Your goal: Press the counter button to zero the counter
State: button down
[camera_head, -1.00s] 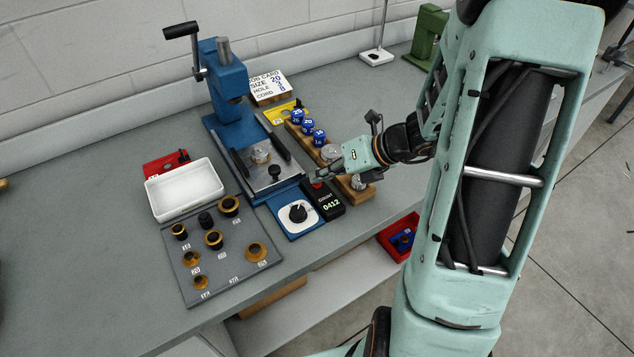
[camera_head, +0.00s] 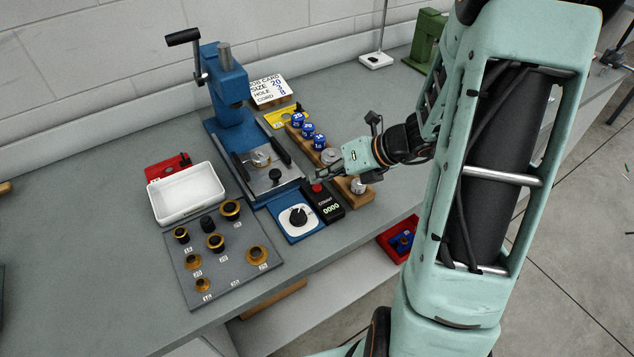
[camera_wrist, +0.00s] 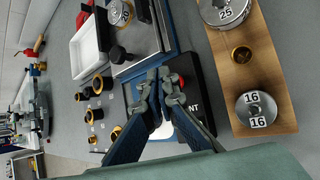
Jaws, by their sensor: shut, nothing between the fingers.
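The counter (camera_head: 330,204) is a small black box on the bench, in front of the blue press. I cannot tell whether the fingertips touch the button.
A white dial on a blue base (camera_head: 298,217) stands left of the counter. A wooden block with metal dies (camera_head: 355,186) stands close on the right. The blue press (camera_head: 226,90), a white tray (camera_head: 187,193) and a grey board of rings (camera_head: 220,260) lie farther left.

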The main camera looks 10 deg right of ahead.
aim_at(320, 187)
jog(key=shift+r, duration=0.1)
notch_tip(320, 187, up, 5)
jog(key=p, duration=0.5)
jog(key=shift+r, duration=0.1)
dwell(0.8)
